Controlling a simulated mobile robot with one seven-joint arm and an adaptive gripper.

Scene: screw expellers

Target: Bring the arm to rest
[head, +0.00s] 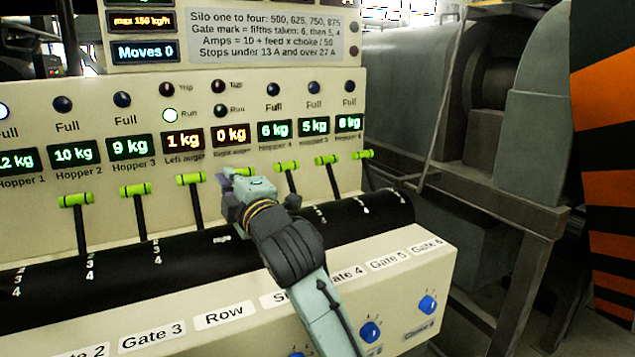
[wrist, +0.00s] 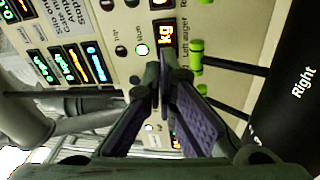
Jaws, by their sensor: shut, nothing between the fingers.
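The fingertips appear in front of the panel near the left auger display (wrist: 166,35). I cannot tell whether they touch anything.
The cream panel (head: 350,90) carries displays, lamps and a row of levers, including a green handle (head: 190,179) left of my gripper. A black cylinder (head: 120,255) and a lower shelf with blue knobs (head: 428,305) lie in front. Grey machinery (head: 420,75) stands at right.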

